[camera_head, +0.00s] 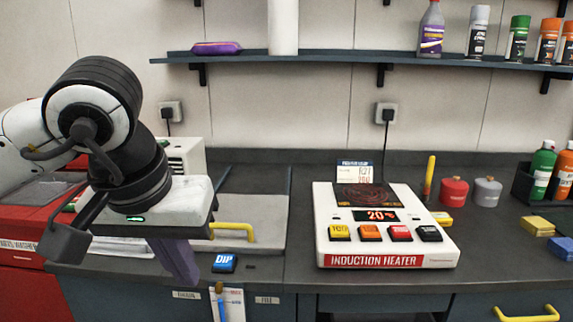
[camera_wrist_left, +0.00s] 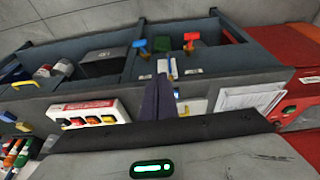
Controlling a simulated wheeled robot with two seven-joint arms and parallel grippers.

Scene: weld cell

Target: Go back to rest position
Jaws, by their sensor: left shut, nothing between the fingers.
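My left arm comes in from the left in the head view. Its gripper (camera_head: 182,275) points down in front of the counter's front edge, left of the blue DIP block. The fingers are together with nothing between them. In the left wrist view the closed fingers of the left gripper (camera_wrist_left: 158,98) stick out over the counter front. My right gripper shows in neither view.
An induction heater (camera_head: 372,262) reading 20 stands mid-counter. The blue DIP block (camera_head: 224,263) lies near the front edge. A grey tray (camera_head: 265,215) with a yellow handle is behind my gripper. A red cabinet (camera_head: 22,235) stands left. Bottles line the shelf (camera_head: 330,60).

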